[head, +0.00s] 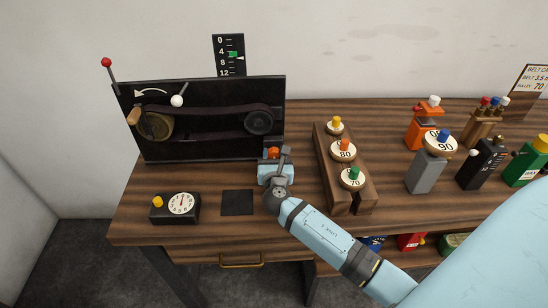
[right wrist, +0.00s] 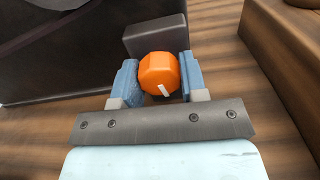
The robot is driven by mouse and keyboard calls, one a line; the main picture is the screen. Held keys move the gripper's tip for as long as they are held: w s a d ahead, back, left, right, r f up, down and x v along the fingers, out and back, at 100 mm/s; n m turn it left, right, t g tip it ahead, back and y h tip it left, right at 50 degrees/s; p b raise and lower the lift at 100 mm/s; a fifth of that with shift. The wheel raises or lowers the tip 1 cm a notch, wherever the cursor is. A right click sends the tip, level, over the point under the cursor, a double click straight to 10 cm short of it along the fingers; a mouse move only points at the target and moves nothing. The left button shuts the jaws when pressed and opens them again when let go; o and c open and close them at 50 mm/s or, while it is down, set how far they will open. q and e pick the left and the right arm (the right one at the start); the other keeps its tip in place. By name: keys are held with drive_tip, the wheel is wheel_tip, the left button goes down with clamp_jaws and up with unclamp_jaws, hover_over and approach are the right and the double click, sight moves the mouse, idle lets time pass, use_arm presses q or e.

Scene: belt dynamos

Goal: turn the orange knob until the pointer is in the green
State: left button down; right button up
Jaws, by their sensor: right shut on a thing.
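The orange knob (head: 273,152) sits at the right front of the black belt machine (head: 210,90). In the right wrist view the orange knob (right wrist: 160,74) is faceted, with a white mark on its lower right face. My right gripper (head: 274,160) is at the knob; in the right wrist view its blue fingers (right wrist: 158,80) are shut on it from both sides. The dark upright scale (head: 229,56) behind the machine reads 0 to 12 and shows green between about 4 and 8. The pointer is too small to tell apart from the green. My left gripper is out of view.
A small black box with a white dial (head: 181,203) and a black square pad (head: 237,203) lie in front of the machine. A wooden rack (head: 334,170) with numbered round weights stands right of my gripper. Several coloured posts stand farther right.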

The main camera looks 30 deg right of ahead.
drive_tip(key=m+b, duration=0.3)
drive_tip(key=m, duration=0.3)
drive_tip(key=shift+f, duration=0.1)
drive_tip(key=shift+m+b, duration=0.45)
drive_tip(key=shift+m, duration=1.05)
drive_tip(key=o, duration=0.9)
